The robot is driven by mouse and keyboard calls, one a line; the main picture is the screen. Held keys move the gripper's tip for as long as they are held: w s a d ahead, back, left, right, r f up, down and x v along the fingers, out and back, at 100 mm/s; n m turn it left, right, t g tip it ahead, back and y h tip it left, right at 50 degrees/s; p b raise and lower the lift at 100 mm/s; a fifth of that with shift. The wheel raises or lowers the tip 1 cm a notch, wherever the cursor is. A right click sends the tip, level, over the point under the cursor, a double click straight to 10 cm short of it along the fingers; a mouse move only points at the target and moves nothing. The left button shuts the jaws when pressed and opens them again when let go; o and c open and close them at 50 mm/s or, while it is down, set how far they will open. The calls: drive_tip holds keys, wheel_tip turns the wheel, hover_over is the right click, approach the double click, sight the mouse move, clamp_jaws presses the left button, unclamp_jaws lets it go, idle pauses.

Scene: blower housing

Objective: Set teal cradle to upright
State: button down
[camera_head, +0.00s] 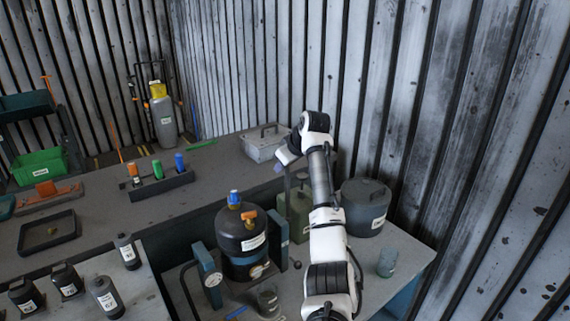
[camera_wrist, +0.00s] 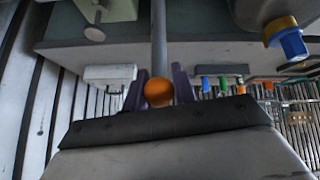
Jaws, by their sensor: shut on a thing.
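The teal cradle (camera_head: 207,274) stands on the near bench in the head view, with uprights on both sides of a dark tank (camera_head: 240,246). The tank has a blue cap (camera_head: 234,197) and an orange fitting; it looks close to upright, but a small tilt cannot be judged. My gripper (camera_head: 288,155) is above and right of the tank. In the wrist view, the purple fingers of my gripper (camera_wrist: 160,90) are shut around a grey lever rod (camera_wrist: 159,40) with an orange knob (camera_wrist: 158,92). The lever's lower joint with the cradle is hidden. The tank's blue cap (camera_wrist: 292,45) shows at upper right.
A green can (camera_head: 297,212) and a grey lidded pot (camera_head: 366,207) stand close to my arm. A grey case (camera_head: 265,143) lies behind my gripper. A small cup (camera_head: 387,263) is at right. Labelled dark bottles (camera_head: 106,294) stand at lower left.

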drive_tip(key=shift+s+f, duration=0.1)
drive_tip(key=shift+f, duration=0.35)
drive_tip(key=c, duration=1.2)
unclamp_jaws()
drive_tip(key=shift+o, duration=0.2)
drive_tip(key=shift+r, duration=0.2)
drive_tip(key=shift+r, duration=0.15)
drive_tip(key=shift+s+d+r+b, duration=0.15)
drive_tip(key=shift+d+r+b, duration=0.05)
drive_tip(key=shift+r+b, duration=0.15)
drive_tip(key=b+v, duration=0.3)
drive_tip(key=v, duration=0.9)
drive_tip(key=shift+s+r+b, duration=0.2)
drive_tip(key=shift+b, duration=0.2)
drive_tip(key=shift+d, duration=0.1)
